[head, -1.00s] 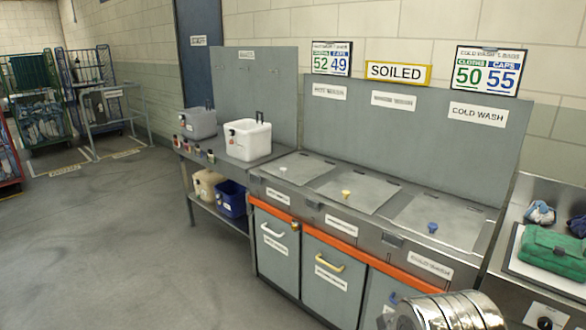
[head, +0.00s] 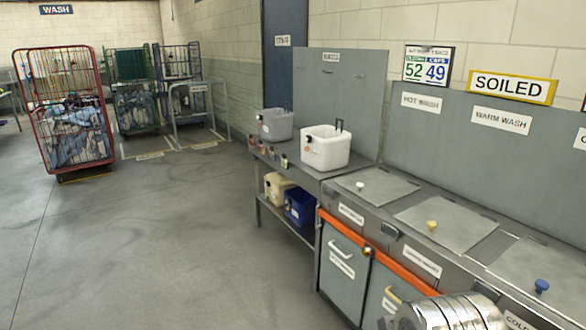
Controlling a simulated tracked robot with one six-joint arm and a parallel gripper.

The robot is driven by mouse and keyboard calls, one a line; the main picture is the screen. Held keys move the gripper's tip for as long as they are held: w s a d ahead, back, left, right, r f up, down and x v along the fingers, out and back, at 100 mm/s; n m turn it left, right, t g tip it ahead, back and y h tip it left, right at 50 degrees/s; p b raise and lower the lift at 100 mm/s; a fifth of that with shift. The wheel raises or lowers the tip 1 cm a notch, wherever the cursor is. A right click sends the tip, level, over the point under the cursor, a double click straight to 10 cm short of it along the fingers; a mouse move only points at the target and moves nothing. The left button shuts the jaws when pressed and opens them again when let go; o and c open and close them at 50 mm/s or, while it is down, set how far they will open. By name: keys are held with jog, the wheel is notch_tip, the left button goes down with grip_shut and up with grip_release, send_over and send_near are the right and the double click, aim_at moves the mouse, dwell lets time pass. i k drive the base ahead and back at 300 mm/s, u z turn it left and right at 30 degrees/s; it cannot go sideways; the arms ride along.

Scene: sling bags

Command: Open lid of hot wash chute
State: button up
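The hot wash chute lid (head: 376,188) is a flat grey square plate with a small white knob (head: 360,185). It lies shut in the steel counter, below the HOT WASH sign (head: 421,103). Beside it on the right is the warm wash lid (head: 455,222) with a yellow knob, also shut. Further right is another shut lid with a blue knob (head: 541,286). A silver ribbed cylinder, which seems to be part of my arm, shows at the bottom right. My gripper's fingers are not in view.
A side table left of the counter holds a white tub (head: 325,150), a grey tub (head: 274,124) and small bottles. An orange rail (head: 400,268) runs along the counter front above cabinet doors. Cage trolleys (head: 66,115) stand at the back left. The floor at left is clear.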

aim_at(377, 187)
jog(key=u, duration=0.35)
jog(key=i, duration=0.75)
jog(key=u, duration=0.35)
jog(key=i, duration=1.45)
jog(key=z, duration=0.45)
jog(key=i, duration=0.7)
jog(key=z, duration=0.85)
jog(key=i, duration=0.7)
jog(key=z, duration=0.3)
